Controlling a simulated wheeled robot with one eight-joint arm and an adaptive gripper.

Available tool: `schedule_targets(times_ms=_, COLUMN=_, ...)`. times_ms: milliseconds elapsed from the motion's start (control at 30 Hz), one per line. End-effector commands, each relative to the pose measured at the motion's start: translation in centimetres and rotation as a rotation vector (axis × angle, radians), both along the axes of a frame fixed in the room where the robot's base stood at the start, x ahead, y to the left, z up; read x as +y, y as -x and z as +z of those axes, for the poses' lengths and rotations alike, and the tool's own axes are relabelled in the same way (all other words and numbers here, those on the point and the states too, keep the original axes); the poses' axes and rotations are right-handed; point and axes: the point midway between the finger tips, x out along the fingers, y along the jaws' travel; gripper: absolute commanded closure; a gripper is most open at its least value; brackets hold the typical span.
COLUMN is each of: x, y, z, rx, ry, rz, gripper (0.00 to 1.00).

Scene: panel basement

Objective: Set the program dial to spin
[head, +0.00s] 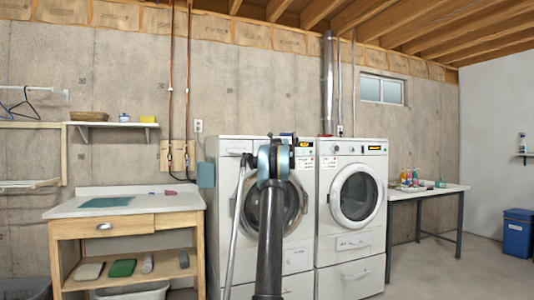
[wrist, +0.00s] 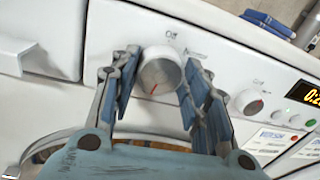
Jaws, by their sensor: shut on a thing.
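A round white dial (wrist: 155,80) with a red pointer line is on the white control panel of the left front-loading machine (head: 235,210). In the wrist view, the pointer line points nearly straight down, and a small label above the dial reads like "Off". My gripper (wrist: 160,62) has its blue-padded fingers on either side of this dial and is shut on it. In the head view, my arm covers the dial and part of the left machine's panel.
A second, smaller white knob (wrist: 247,102) sits to the right, before several small buttons and a lit orange display (wrist: 312,97). A handled panel, likely the detergent drawer (wrist: 45,50), is to the left. A second machine (head: 350,210) stands close on the right.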

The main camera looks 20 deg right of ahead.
Motion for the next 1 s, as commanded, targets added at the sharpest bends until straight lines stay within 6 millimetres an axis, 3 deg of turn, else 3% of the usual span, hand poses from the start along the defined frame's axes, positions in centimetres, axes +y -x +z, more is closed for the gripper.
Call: schedule_targets(times_ms=1000, x=0.03, y=-0.13, z=0.18, rx=0.032, ry=-0.961, rz=0.001, gripper=0.81)
